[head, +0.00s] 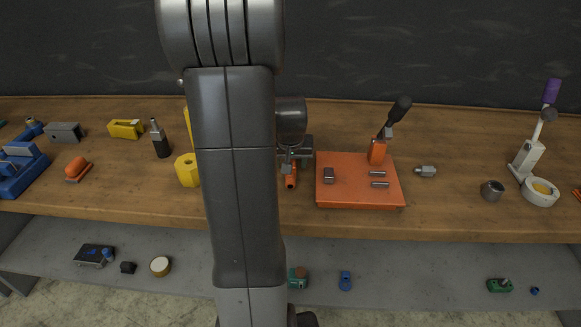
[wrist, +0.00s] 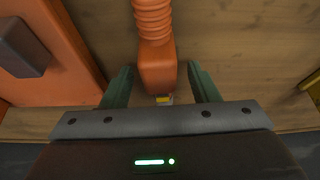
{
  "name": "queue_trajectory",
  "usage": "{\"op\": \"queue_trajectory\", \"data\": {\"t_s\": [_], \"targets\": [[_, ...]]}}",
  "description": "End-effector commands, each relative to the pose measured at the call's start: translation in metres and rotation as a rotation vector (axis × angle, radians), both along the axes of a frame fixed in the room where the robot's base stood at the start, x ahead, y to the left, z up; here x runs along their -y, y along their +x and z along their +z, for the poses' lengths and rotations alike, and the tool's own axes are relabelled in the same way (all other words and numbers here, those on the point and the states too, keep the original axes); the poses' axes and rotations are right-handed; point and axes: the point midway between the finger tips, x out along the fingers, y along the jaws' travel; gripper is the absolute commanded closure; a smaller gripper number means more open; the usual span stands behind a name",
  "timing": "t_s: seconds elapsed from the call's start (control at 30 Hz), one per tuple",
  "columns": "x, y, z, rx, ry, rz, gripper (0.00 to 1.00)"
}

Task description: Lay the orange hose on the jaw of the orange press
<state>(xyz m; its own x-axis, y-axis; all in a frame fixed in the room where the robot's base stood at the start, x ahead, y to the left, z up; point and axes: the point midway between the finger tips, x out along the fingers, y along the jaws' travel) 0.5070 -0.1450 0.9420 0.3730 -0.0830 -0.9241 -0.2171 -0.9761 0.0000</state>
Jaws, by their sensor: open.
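The orange hose (wrist: 155,62) has a ribbed part and a smooth block-like end with a small metal and yellow tip. In the wrist view that smooth end lies between the two green fingers of my gripper (wrist: 160,78), which are open with a gap on each side. In the head view the hose (head: 291,182) shows just below my gripper (head: 290,166), partly hidden by it. The orange press (head: 332,196) stands right of the hose, with a dark lever, a grey block and two small grey bars on its plate. Its edge shows at left in the wrist view (wrist: 70,50).
A yellow hexagonal part (head: 187,171) and a black bottle-shaped tool (head: 160,140) stand left of my arm. A small metal fitting (head: 426,171) lies right of the press. A lower grey shelf (head: 420,270) holds several small items. My arm hides the bench's middle.

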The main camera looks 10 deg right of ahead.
Motion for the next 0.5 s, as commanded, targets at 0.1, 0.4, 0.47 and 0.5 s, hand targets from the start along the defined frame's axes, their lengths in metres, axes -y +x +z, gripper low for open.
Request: {"op": "queue_trajectory", "data": {"t_s": [0.1, 0.4, 0.47, 0.5], "targets": [[0.0, -0.0001, 0.0003, 0.0, 0.0, 0.0, 0.49], [0.0, 0.0, 0.0006, 0.001, 0.0, 0.0, 0.95], [0.0, 0.0, 0.0006, 0.001, 0.0, 0.0, 0.95], [0.0, 0.0, 0.0006, 0.001, 0.0, 0.0, 0.95]]}}
